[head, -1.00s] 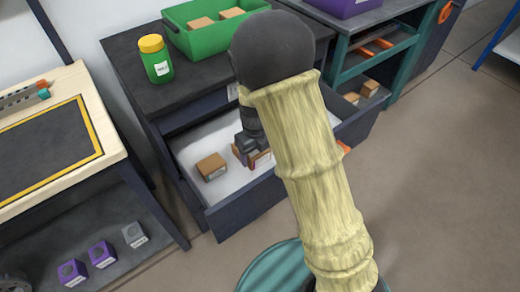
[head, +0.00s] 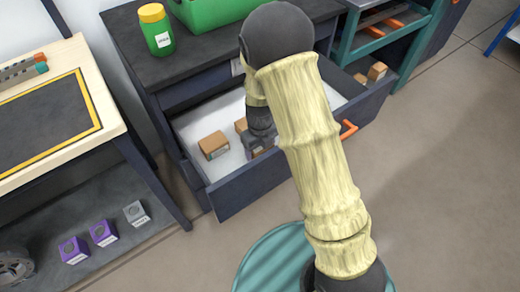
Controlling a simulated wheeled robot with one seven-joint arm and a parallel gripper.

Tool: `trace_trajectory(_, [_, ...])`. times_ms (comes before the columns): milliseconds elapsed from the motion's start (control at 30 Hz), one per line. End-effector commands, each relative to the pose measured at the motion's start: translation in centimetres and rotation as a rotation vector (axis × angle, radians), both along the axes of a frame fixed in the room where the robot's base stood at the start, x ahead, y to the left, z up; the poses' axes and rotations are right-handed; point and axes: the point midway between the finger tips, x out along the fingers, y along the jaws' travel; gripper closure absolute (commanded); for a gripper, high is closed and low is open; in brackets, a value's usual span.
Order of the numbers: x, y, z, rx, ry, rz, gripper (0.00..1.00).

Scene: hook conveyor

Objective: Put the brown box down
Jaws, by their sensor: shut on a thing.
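My gripper (head: 260,143) is low inside an open drawer (head: 262,186) with a white floor. It is shut on a brown box (head: 257,153), which is mostly hidden by the fingers and my arm. I cannot tell whether the held box touches the drawer floor. Another brown box (head: 213,146) lies in the drawer to the left of the gripper, apart from it. Part of a further brown box (head: 241,125) shows just behind the gripper.
A green-and-yellow jar (head: 157,30) and a green bin (head: 210,10) stand on the dark cabinet top above the drawer. A workbench (head: 50,130) is at left, with purple boxes (head: 103,233) and a grey box (head: 136,213) below.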

Motion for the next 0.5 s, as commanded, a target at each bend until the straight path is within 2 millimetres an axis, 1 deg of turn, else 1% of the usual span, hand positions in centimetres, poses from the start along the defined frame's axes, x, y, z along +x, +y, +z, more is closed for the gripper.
trace_trajectory(233, [0.04, 0.01, 0.03, 0.000, -0.001, 0.000, 0.61])
trace_trajectory(367, [0.04, 0.00, -0.30, 0.000, -0.001, -0.001, 0.61])
trace_trajectory(400, [0.04, 0.00, -0.25, 0.000, -0.001, -0.001, 0.24])
trace_trajectory(467, [0.04, 0.00, -0.25, 0.000, -0.001, 0.000, 0.12])
trace_trajectory(500, [0.04, 0.00, -0.25, 0.000, -0.001, 0.000, 0.10])
